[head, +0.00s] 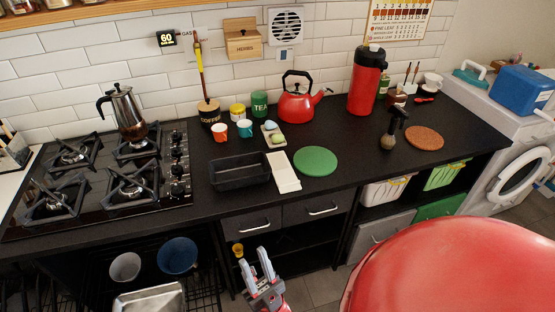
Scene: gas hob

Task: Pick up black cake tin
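The black cake tin (241,183) is a rectangular, loaf-shaped pan with a ridged look. It lies on the black worktop, right of the gas hob and near the front edge. My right gripper (254,256) is low in front of the counter, below the tin in the picture and apart from it. Its two grey fingers are spread with nothing between them. I do not see my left gripper.
A white slab (283,172) lies close to the tin's right side, with a green round mat (315,161) beyond it. The gas hob (178,200) is at left. Cups (220,132), a red kettle (296,104) and a red flask (364,85) stand behind. Drawers (253,222) are below.

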